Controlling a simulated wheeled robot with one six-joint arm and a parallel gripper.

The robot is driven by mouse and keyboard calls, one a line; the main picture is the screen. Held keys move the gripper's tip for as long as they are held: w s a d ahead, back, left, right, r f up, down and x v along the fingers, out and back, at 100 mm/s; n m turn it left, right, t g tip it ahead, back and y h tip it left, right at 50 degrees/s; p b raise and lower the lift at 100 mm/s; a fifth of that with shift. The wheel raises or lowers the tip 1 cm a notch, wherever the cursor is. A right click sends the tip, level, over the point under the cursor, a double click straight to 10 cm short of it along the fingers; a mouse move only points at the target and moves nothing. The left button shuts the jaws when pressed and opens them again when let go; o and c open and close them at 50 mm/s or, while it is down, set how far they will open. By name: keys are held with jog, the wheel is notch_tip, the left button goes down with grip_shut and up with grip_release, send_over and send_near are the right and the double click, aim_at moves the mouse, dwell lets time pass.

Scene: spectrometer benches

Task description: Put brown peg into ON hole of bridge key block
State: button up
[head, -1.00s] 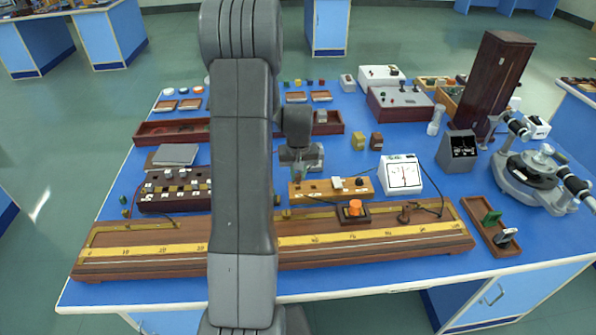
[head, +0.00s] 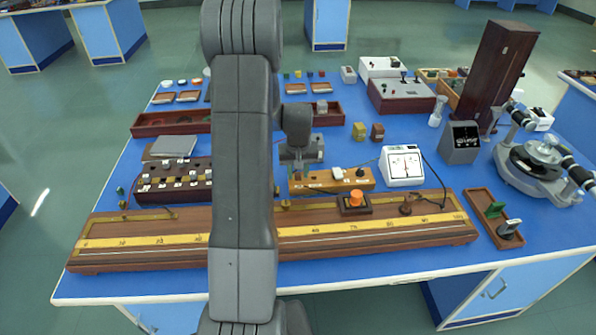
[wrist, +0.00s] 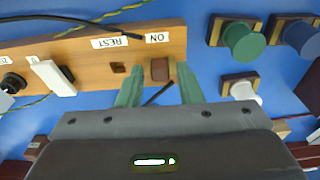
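The bridge key block (wrist: 90,50) is a long wooden block crossing the upper left of the wrist view, with ON and REST labels upside down. The brown peg (wrist: 160,69) stands at the ON position, apparently in the hole; its depth cannot be told. The REST hole (wrist: 118,68) is an empty dark square. My gripper (wrist: 158,72) is open, its green fingers on either side of the peg with gaps between. In the head view the block (head: 352,184) lies behind the long metre bridge, with my gripper (head: 298,170) over its left end; the peg is not clear there.
The long bridge board (head: 400,228) lies in front, with an orange-knobbed box (head: 355,201) on it. A white meter (head: 402,166) stands right of the block. A green knob (wrist: 242,41) and a blue knob (wrist: 301,37) are near the block. Wires cross the block.

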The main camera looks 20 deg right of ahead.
jog(key=shift+o, duration=0.6)
jog(key=shift+r, duration=0.25)
notch_tip(320, 180, up, 13)
jog(key=s+b, duration=0.1)
jog(key=shift+s+a, duration=0.25)
jog(key=shift+s, duration=0.05)
jog(key=f, duration=0.4)
jog(key=w+f, duration=0.1)
jog(key=f, duration=0.4)
jog(key=f+p, duration=0.1)
jog(key=f, duration=0.3)
jog(key=shift+w+d+f, duration=0.25)
jog(key=shift+w+f, duration=0.05)
jog(key=shift+f, duration=0.05)
jog(key=shift+w+r+p, duration=0.1)
jog(key=shift+r+p, duration=0.4)
jog(key=shift+r, duration=0.35)
